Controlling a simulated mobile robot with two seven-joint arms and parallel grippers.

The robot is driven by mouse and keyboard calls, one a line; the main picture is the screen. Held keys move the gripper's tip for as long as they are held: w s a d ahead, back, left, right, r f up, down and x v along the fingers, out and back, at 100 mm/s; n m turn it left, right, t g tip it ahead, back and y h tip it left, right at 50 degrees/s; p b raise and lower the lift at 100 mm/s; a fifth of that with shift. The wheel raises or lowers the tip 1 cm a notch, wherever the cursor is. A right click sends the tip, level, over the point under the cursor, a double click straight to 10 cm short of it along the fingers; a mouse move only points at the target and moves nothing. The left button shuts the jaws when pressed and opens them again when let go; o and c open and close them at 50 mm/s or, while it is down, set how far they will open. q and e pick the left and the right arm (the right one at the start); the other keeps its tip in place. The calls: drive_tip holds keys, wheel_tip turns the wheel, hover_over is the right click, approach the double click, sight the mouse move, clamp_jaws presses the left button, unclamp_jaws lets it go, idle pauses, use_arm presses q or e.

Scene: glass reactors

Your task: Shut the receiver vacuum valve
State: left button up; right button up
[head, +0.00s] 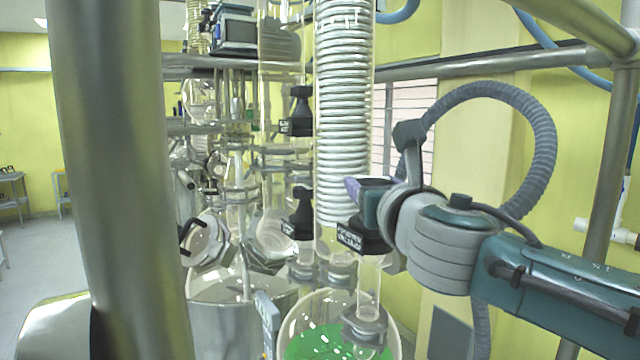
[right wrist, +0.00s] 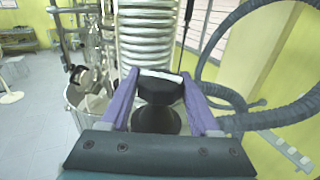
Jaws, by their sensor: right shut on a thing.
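The receiver vacuum valve (head: 362,239) is a black valve with a small white-lettered label, below the coiled glass condenser and above a clear glass tube. My right gripper (head: 360,192) comes in from the right at the valve's top. In the right wrist view its two purple fingers stand on either side of the black valve knob (right wrist: 157,90), and the gripper is shut on it. In the head view the gripper hides most of the knob, so its turn angle cannot be told. My left gripper is out of view.
A round glass vessel (head: 318,318) with green liquid stands below the valve. Two other black valves (head: 300,112) (head: 299,214) are to the left. The coiled condenser (head: 342,110) rises close behind. A thick metal post (head: 125,180) blocks the left side.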

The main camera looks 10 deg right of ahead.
drive_tip(key=c, duration=0.3)
drive_tip(key=shift+a+f+m+h+b, duration=0.1)
drive_tip(key=shift+f+m+h+b, duration=0.1)
drive_tip(key=shift+m+h+b, duration=0.75)
drive_tip(key=shift+c, duration=0.2)
drive_tip(key=m+g+h+b, duration=0.1)
drive_tip(key=m+h+b, duration=0.1)
drive_tip(key=h, duration=0.1)
drive_tip(key=m+g+h+b, duration=0.2)
drive_tip(key=h+b, duration=0.1)
drive_tip(key=shift+f+h, duration=0.1)
drive_tip(key=shift+h, duration=0.15)
drive_tip(key=m+g+h+b, duration=0.1)
drive_tip(key=b, duration=0.3)
drive_tip(key=m+g+h+b, duration=0.1)
drive_tip(key=b, duration=0.3)
drive_tip(key=shift+w+d+h, duration=0.1)
drive_tip(key=shift+d+h, duration=0.15)
drive_tip(key=shift+h, duration=0.15)
drive_tip(key=shift+m+g+b, duration=0.25)
drive_tip(key=shift+g+b, duration=0.15)
drive_tip(key=shift+b, duration=0.3)
drive_tip(key=shift+r, duration=0.3)
drive_tip(key=o, duration=1.1)
drive_tip(key=shift+a, duration=0.1)
